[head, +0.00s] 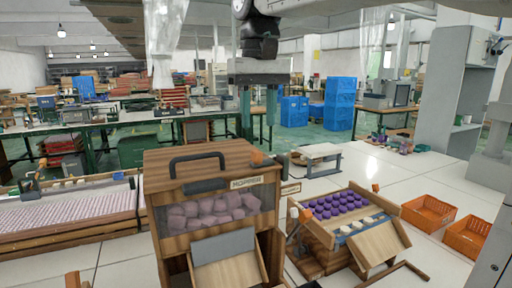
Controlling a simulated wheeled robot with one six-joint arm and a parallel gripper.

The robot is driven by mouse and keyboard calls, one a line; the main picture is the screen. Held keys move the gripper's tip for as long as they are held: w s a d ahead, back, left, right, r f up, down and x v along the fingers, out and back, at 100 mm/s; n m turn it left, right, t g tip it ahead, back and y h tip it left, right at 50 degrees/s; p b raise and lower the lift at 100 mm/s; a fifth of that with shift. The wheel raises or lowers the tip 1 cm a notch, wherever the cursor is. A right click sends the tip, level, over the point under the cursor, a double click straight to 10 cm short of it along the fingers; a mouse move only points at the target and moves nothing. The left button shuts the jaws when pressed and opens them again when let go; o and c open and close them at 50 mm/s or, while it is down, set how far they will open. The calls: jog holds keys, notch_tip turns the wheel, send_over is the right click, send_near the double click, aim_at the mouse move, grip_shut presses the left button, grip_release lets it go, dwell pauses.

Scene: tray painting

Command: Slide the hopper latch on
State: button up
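The wooden hopper (161,163) stands in the front middle of the head view, with a HOPPER label (247,182), a black top handle (198,160) and pinkish lumps (205,212) behind its window. A small orange knob (257,157) with a dark piece beside it sits at the hopper's top right edge. It may be the latch; I cannot tell its position for sure. My gripper (258,108) hangs pointing down, above that edge in the picture. Its two greenish fingers are apart with nothing seen between them. It appears clear of the hopper.
Right of the hopper is a wooden stand with purple balls (338,203) and a sloped board (372,245). Two orange crates (428,212) stand at the right. A small white-topped stand (318,152) is behind. A long wooden tray (70,240) lies left. White surface between is partly clear.

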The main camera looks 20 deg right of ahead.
aim_at(256, 151)
jog(key=shift+w, duration=0.25)
jog(key=shift+a+f, duration=0.1)
jog(key=shift+f, duration=0.25)
notch_tip(256, 151, down, 7)
jog(key=shift+r, duration=0.15)
grip_shut()
